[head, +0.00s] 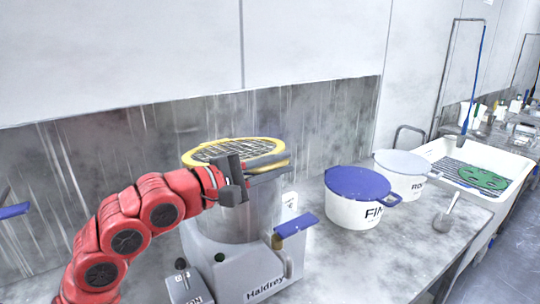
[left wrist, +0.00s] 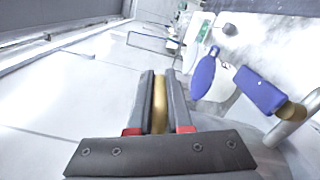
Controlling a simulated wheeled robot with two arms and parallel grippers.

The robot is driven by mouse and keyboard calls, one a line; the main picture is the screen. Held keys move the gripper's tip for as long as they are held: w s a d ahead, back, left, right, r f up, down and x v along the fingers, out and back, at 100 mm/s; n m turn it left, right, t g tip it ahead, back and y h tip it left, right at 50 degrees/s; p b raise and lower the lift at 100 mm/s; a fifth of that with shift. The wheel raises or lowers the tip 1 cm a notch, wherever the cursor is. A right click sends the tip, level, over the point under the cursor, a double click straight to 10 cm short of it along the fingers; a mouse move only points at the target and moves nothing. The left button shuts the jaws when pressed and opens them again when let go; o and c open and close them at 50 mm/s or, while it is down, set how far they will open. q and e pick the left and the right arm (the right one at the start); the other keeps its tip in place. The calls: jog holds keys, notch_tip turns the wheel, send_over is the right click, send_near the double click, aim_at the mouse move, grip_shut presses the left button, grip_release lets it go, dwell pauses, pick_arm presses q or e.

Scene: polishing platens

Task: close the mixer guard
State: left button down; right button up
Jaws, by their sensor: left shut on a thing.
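The grey mixer (head: 240,268), labelled Haldrey, stands on the worktop with a cylindrical metal bowl (head: 240,222). Its guard (head: 213,150), a yellow ring with a wire grid, lies over the bowl, close to level. I cannot tell whether its rim touches the bowl, as my gripper covers part of the gap. My left gripper (head: 275,164) reaches in from the left at the near right side of the ring. In the left wrist view its two fingers are shut on the yellow rim of the guard (left wrist: 159,105). My right gripper is not in view.
A blue handle (head: 296,225) sticks out at the mixer's right. A white tub with a blue lid (head: 357,181) and another white tub (head: 402,165) stand to the right. A metal utensil (head: 447,212) lies beyond them, near a sink (head: 440,148). A wall stands behind.

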pick_arm(q)
jog(key=f+m+b, duration=0.1)
jog(key=f, duration=0.1)
jog(key=f+m+b, duration=0.1)
jog(key=f+b, duration=0.1)
jog(key=f, duration=0.1)
jog(key=shift+s+d+f, duration=0.15)
jog(key=shift+s+f, duration=0.05)
jog(key=shift+f, duration=0.15)
jog(key=shift+f+b, duration=0.1)
jog(key=shift+b, duration=0.2)
jog(key=c, duration=0.8)
grip_release()
jog(key=shift+c, duration=0.2)
jog(key=shift+s+a, duration=0.2)
jog(key=shift+a, duration=0.25)
jog(key=b+v, duration=0.3)
jog(key=v, duration=1.3)
jog(key=shift+s+b, duration=0.25)
jog(key=shift+b, duration=0.05)
jog(key=shift+a, duration=0.15)
